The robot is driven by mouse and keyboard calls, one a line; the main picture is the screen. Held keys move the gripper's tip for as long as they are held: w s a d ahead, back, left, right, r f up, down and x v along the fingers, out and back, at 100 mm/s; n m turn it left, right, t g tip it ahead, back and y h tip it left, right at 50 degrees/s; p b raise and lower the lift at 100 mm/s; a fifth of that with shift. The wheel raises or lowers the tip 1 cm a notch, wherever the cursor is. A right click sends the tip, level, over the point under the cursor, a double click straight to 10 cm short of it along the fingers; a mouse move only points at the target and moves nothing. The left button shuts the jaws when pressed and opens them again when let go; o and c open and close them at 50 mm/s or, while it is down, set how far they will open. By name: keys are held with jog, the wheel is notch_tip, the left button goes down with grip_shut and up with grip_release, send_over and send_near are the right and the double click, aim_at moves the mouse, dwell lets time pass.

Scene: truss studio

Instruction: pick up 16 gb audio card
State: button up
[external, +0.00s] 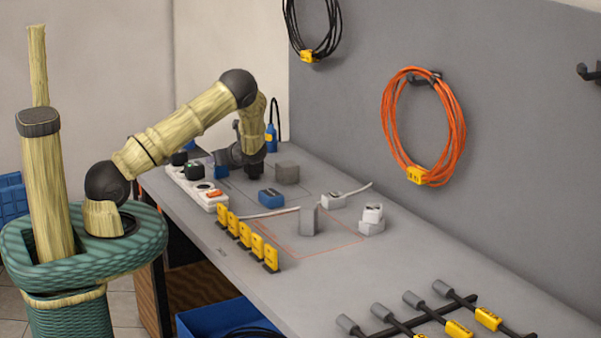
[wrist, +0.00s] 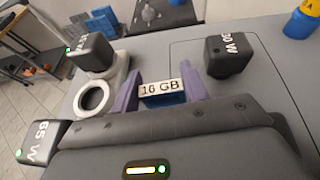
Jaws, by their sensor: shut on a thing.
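The 16 GB audio card (wrist: 162,91) is a small blue block with a white label reading "16 GB" in the wrist view. My gripper (wrist: 159,90) has its two purple fingers at the card's left and right sides, shut on it. In the external view my gripper (external: 220,160) is low over the far left part of the bench, beside the power strip (external: 207,196). Whether the card touches the bench is not clear.
The wrist view shows black adapters marked "65 W" (wrist: 38,140) and "30 W" (wrist: 228,56) close by, and a white socket ring (wrist: 93,98). On the bench stand a grey cube (external: 287,173), a blue block (external: 271,198), an upright grey block (external: 309,220) and several yellow tags (external: 246,236).

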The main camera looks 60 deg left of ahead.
notch_tip(320, 180, up, 10)
jog(key=shift+f+b, duration=0.1)
jog(key=shift+b, duration=0.2)
dwell(0.5)
